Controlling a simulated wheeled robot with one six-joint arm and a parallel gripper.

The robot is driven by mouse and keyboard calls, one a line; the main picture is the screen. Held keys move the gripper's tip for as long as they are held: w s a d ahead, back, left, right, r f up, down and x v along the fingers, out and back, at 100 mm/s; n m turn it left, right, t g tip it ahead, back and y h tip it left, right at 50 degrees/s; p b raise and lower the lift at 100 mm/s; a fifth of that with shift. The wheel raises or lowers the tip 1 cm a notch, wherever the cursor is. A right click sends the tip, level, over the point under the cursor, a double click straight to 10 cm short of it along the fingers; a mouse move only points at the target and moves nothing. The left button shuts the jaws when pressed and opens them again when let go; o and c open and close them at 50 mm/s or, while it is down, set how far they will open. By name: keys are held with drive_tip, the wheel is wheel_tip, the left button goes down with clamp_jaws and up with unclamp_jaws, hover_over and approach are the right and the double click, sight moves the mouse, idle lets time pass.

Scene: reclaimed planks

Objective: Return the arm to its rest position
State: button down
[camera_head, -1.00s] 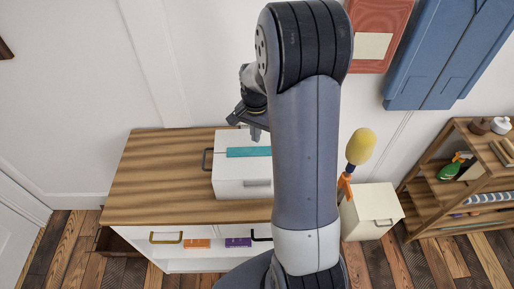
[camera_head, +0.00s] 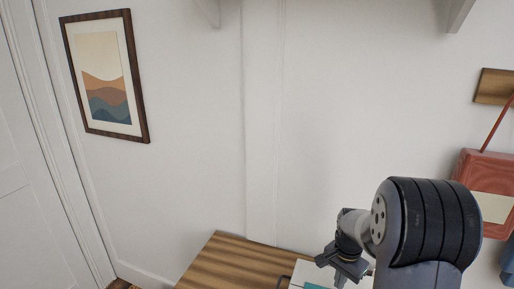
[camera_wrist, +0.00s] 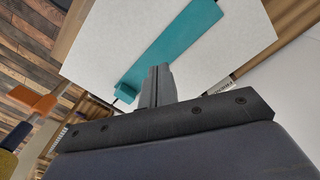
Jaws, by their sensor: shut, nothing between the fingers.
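My gripper (camera_wrist: 157,87) shows in the wrist view with its fingers together and nothing between them. It is over a white box (camera_wrist: 225,55) with a teal strip (camera_wrist: 170,45) across its top. In the head view my gripper (camera_head: 341,279) is at the lower right, in front of the wall. My arm's large dark joint stands to its right. A part of the white box (camera_head: 302,270) shows at the bottom edge of the head view, partly hidden by my gripper.
The wooden top of a cabinet (camera_head: 220,262) shows at the bottom. A framed picture (camera_head: 104,76) hangs on the wall at the left. A red bag (camera_head: 486,180) hangs at the right. A plank floor (camera_wrist: 25,60) shows in the wrist view.

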wheel_tip(320, 180, down, 4)
drive_tip(key=shift+f+b, duration=0.1)
drive_tip(key=shift+b, duration=1.05)
drive_tip(key=shift+r, duration=0.3)
